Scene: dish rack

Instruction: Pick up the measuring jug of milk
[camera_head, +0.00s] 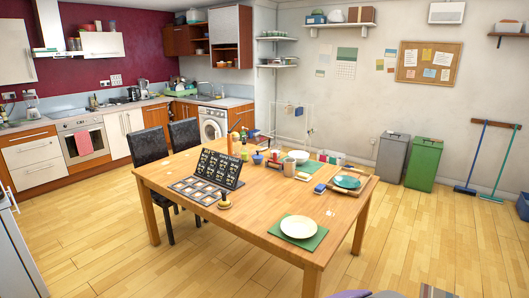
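I cannot pick out a measuring jug of milk for certain. Several small items stand close together at the far side of the wooden table (262,205), among them a white bowl (299,155) and an orange upright item (230,145). They are too small to tell whether one is the jug. More small items stand on the kitchen counter at the back left, also too small to tell. My gripper does not show in this view.
A dark folding display (219,168) stands on the table's left part. A pale plate (298,226) lies on a green mat in front. Two black chairs (151,146) stand at the left side. Grey (393,158) and green (424,163) bins stand by the wall. Left floor is clear.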

